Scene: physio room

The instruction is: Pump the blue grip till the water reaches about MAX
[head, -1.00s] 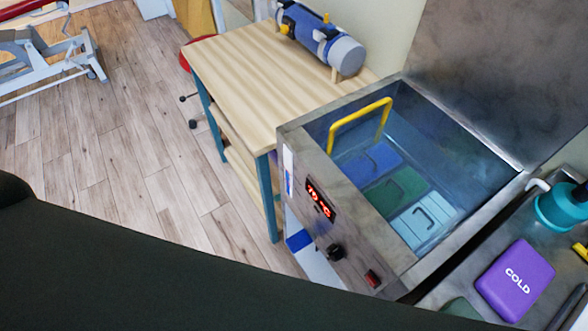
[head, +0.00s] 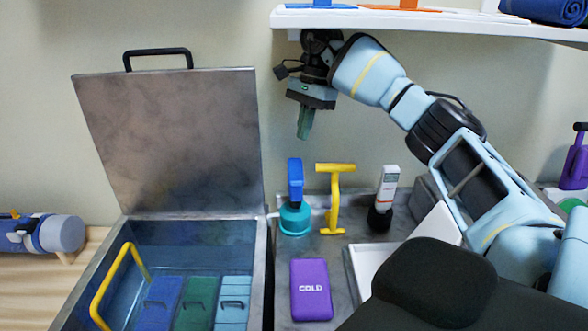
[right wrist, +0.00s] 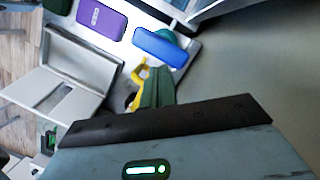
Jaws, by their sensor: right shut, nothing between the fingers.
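The blue grip (head: 295,182) stands upright on the round teal pump body (head: 296,219), on the grey counter just right of the open steel tank (head: 261,285). A short white spout points from the pump toward the tank. Clear bluish water covers coloured packs in the tank; I cannot make out a MAX mark. My right gripper (head: 304,122) is shut and empty, pointing down above the blue grip with a gap between them. In the right wrist view, the blue grip (right wrist: 160,47) lies beyond the shut fingers (right wrist: 157,88). My left gripper is not in view.
A yellow T-shaped handle (head: 335,190) stands close right of the grip. A grey-and-white device (head: 387,190) and white tray (head: 366,265) are further right. A purple COLD pack (head: 311,290) lies in front. A white shelf (head: 420,22) overhangs my right arm; the tank lid (head: 172,140) stands open.

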